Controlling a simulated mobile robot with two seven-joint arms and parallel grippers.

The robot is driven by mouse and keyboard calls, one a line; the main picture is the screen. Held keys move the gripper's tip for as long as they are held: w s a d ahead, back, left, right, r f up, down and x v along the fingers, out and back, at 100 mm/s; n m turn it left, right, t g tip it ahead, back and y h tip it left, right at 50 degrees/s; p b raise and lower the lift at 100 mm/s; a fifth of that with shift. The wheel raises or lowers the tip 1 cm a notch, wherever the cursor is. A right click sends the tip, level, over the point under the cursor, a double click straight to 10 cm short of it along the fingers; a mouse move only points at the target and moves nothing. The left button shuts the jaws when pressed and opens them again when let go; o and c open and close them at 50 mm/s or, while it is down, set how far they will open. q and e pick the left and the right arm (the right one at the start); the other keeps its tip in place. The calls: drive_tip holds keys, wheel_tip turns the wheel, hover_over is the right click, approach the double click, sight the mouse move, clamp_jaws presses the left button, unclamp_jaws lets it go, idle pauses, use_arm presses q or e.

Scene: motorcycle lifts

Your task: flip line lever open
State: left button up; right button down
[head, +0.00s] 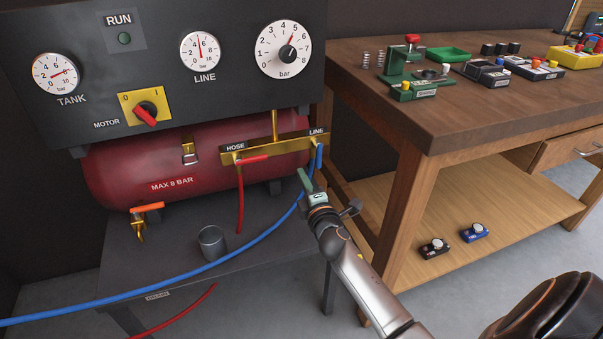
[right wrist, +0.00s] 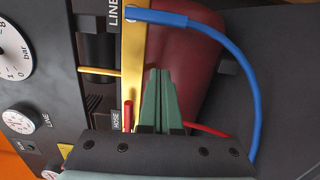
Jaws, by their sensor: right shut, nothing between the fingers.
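The blue line lever (head: 319,157) hangs straight down below the LINE label, at the right end of the brass manifold (head: 285,146). In the right wrist view the blue lever (right wrist: 160,17) lies at the top, with the blue hose running on from it. My right gripper (head: 303,176) has green fingers, shut and empty, a little below and left of the lever in the head view. In the right wrist view its fingertips (right wrist: 157,72) appear apart from the lever. My left gripper is not in view.
The red hose lever (head: 253,160) lies sideways on the manifold, left of my gripper. The blue hose (head: 240,250) sweeps across the grey stand, past a metal cup (head: 212,243). A wooden workbench (head: 430,120) stands close on the right. The red tank (head: 130,170) is behind.

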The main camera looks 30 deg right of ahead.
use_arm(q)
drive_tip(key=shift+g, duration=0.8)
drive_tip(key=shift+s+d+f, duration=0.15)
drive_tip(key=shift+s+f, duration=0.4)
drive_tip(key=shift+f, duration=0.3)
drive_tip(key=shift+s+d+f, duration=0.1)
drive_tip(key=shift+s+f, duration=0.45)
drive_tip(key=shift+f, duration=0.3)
use_arm(e)
drive_tip(key=v, duration=0.8)
drive_tip(key=shift+d, duration=0.2)
